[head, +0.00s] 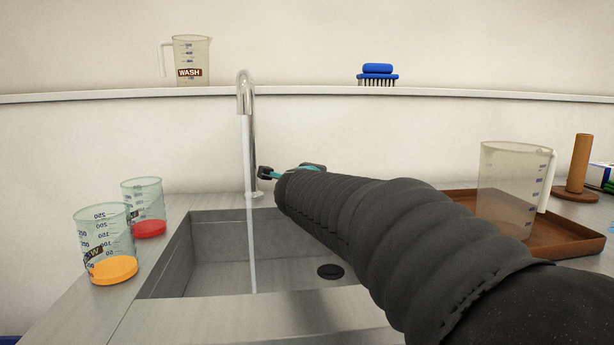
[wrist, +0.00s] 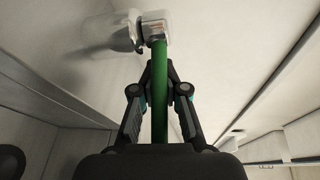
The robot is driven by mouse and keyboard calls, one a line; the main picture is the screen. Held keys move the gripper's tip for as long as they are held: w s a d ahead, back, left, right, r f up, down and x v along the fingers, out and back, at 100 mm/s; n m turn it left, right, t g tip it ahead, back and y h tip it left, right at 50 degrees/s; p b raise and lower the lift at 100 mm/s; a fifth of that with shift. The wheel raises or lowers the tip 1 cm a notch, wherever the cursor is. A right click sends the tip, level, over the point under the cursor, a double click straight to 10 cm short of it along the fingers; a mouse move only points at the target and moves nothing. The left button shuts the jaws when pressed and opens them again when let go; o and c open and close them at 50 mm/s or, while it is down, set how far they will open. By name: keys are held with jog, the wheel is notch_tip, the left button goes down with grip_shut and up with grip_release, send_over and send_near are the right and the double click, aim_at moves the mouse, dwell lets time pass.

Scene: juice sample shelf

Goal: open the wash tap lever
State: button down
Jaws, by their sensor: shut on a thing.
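The chrome tap (head: 249,150) stands at the back of the sink, and a stream of water (head: 251,245) falls from it into the basin. My gripper (wrist: 160,68) is at the right of the tap, mostly hidden behind my dark arm in the head view. In the wrist view its two fingers close on a long green bar, which I take for the wash tap lever (wrist: 160,100). The bar runs between the fingers and past their tips. The lever is hidden in the head view.
Beakers with orange (head: 105,245) and red (head: 144,208) contents stand left of the sink (head: 172,265). A WASH jug (head: 192,55) and blue brush (head: 377,74) are on the shelf (head: 300,90). A clear jug (head: 510,185) stands on a brown tray (head: 575,235) at right.

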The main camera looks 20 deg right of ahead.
jog(key=shift+r, duration=0.1)
dwell(0.3)
jog(key=c, duration=1.3)
grip_release()
jog(key=shift+s, duration=0.15)
jog(key=shift+o, duration=0.2)
jog(key=v, duration=1.2)
